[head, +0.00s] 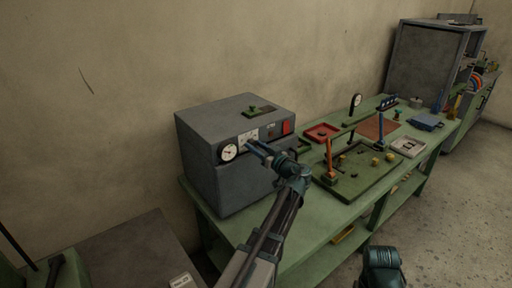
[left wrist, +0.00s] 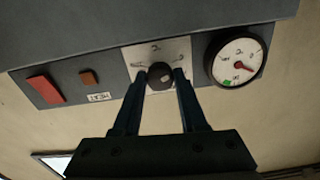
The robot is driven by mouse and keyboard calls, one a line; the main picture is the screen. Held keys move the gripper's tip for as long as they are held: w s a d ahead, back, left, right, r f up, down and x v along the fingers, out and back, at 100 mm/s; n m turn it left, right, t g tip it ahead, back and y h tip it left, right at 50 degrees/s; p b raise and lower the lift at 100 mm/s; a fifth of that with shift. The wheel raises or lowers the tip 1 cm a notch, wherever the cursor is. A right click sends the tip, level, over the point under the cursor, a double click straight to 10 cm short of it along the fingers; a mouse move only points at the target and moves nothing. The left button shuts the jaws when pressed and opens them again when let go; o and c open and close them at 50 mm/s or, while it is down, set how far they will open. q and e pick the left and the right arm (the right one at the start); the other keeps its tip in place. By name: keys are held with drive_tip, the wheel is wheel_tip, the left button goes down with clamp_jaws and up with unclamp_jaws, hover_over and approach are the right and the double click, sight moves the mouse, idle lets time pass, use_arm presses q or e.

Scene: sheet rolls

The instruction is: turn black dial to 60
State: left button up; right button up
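The black dial (left wrist: 160,75) is a round knob on a pale scale plate (left wrist: 157,52) on the front of a grey box (head: 222,150). A light mark shows on the knob's right side; the plate's small figures are too blurred to read. My left gripper (left wrist: 161,72) has one finger on each side of the dial, and both appear to touch it. In the head view my left gripper (head: 257,150) reaches the box front and hides the dial. A white round gauge (left wrist: 236,59) with a red needle sits beside the plate; it also shows in the head view (head: 228,152).
A red button (left wrist: 44,90) and a small brown button (left wrist: 89,78) share the panel. The box stands on a green bench (head: 300,238) against the wall. A green board (head: 352,183) with posts and a red tray (head: 321,132) lie to the right.

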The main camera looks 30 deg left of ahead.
use_arm(q)
clamp_jaws()
drive_tip(key=shift+m, duration=0.3)
drive_tip(key=m, duration=0.5)
drive_tip(key=shift+m, duration=0.3)
drive_tip(key=m, duration=1.3)
drive_tip(key=shift+m, duration=0.3)
drive_tip(key=m, duration=0.3)
drive_tip(key=shift+m, duration=2.1)
